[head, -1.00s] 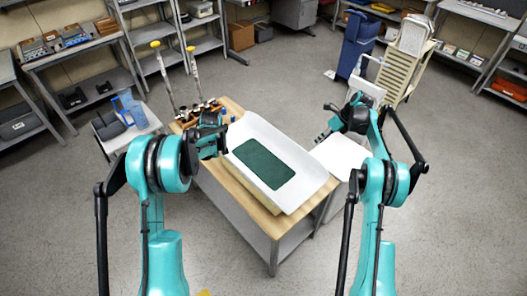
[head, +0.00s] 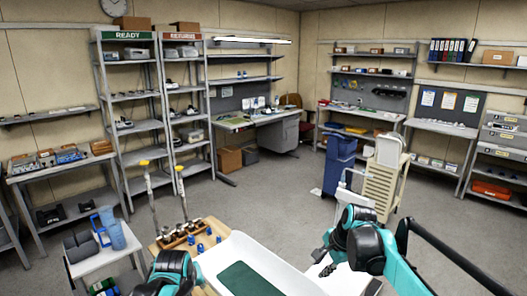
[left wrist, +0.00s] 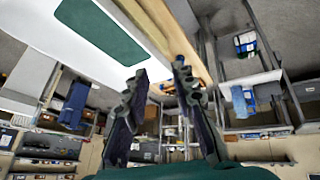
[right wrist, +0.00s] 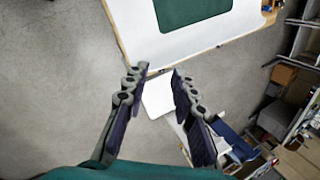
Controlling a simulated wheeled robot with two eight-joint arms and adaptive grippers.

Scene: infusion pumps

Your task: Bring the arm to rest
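My left gripper (left wrist: 159,78) is open and empty in the left wrist view, with the white tray and the wooden table edge behind its fingers. In the head view only part of my left arm shows at the bottom edge. My right gripper (right wrist: 158,74) is open and empty in the right wrist view, over the floor and a white surface beside the tray. In the head view the right gripper (head: 326,263) hangs at the tray's right side. The white tray (head: 270,252) with a dark green mat (head: 243,280) lies on the table, partly cut off.
A wooden rack (head: 186,234) with several small items stands behind the tray. A blue bin (head: 339,165) and a beige cart (head: 384,185) stand at right. Shelves line the walls; the middle floor is clear.

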